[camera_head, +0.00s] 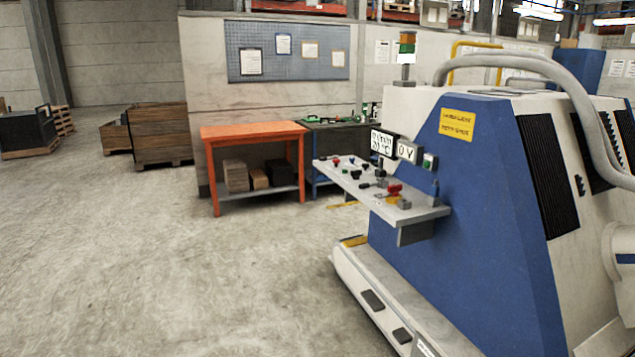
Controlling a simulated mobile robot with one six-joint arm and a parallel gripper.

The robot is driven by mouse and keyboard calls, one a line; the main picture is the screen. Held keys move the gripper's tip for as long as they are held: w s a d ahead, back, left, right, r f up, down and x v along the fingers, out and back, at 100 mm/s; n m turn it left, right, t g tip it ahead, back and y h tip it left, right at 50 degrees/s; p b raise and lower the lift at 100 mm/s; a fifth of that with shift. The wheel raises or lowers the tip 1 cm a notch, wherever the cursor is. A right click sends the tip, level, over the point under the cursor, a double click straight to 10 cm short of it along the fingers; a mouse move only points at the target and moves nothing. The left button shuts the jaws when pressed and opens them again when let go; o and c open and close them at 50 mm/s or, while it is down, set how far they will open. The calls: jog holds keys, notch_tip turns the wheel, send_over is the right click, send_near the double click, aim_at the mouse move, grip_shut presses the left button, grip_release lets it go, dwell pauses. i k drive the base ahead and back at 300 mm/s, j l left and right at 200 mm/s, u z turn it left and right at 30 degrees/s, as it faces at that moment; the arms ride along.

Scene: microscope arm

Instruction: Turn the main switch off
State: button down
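A grey control panel (425,213) juts out from the blue and white machine (490,200) at the right. It carries several small red and black knobs and levers. A larger red and yellow control (394,191) sits near the panel's front right corner; it looks like a main switch, but its position is too small to read. My gripper is not in view.
Open concrete floor (180,270) lies at the left and front. An orange workbench (254,131) and a dark bench stand behind the panel. Wooden crates (160,135) stand farther back. The machine's low white base (385,300) sticks out below the panel. A grey hose arches over the machine.

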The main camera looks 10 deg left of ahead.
aim_at(393, 189)
jog(key=i, duration=0.75)
jog(key=i+j+z, duration=0.1)
jog(key=i, duration=0.65)
jog(key=i+j, duration=0.15)
jog(key=i, duration=0.55)
jog(key=i+j, duration=0.15)
jog(key=i, duration=0.6)
jog(key=l+z, duration=0.05)
